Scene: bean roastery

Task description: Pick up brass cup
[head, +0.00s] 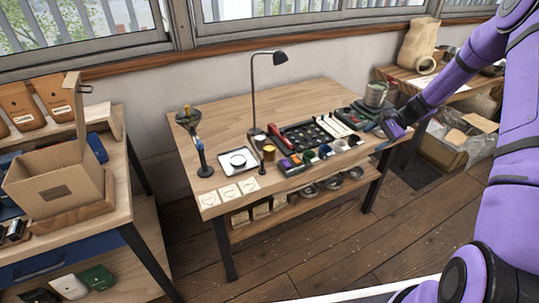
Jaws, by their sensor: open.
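A small yellow-gold cup, which looks like the brass cup (269,153), stands upright near the front left of the middle wooden table (225,118). It is just right of a white square scale (238,161) and beside the base of a dark desk lamp. My gripper (380,133) is at the right end of the same table, far to the right of the cup, apart from it. The gripper is open; its fingertips are small and dark here, and I see nothing held in it.
A black tray (305,134) and several small coloured containers lie right of the cup. The lamp (254,95) and a dark stand (203,158) rise near it. A cardboard box (55,182) sits on the left bench. The table's back left is mostly clear.

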